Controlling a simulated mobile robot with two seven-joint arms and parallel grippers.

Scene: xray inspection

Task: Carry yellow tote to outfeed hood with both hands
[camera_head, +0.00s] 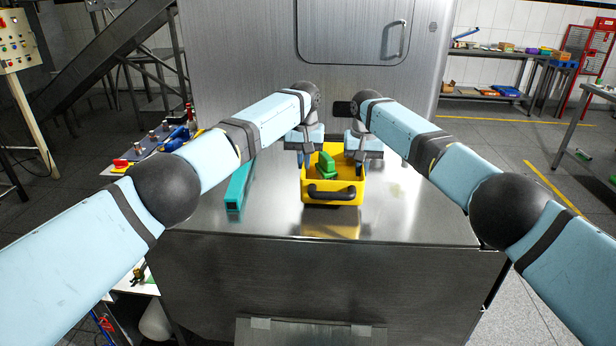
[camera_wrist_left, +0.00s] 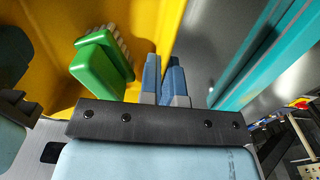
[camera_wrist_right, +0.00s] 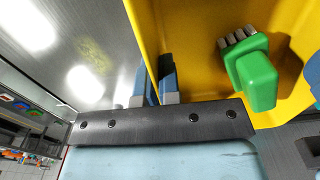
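The yellow tote (camera_head: 333,198) is over the steel table, upright, its black handle facing me. I cannot tell whether its base touches the steel. A green brush (camera_head: 326,165) lies inside; it also shows in the left wrist view (camera_wrist_left: 100,62) and the right wrist view (camera_wrist_right: 252,72). My left gripper (camera_head: 305,158) is shut on the tote's left side wall, fingers on either side of it (camera_wrist_left: 163,78). My right gripper (camera_head: 360,158) is shut on the right side wall in the same way (camera_wrist_right: 154,82). No outfeed hood is clearly identifiable.
A teal bar-shaped object (camera_head: 240,186) lies on the steel table (camera_head: 420,215) left of the tote. The table is clear to the tote's right. A large steel cabinet (camera_head: 250,60) with a handled door stands behind. A tool-covered side surface (camera_head: 150,145) is at left.

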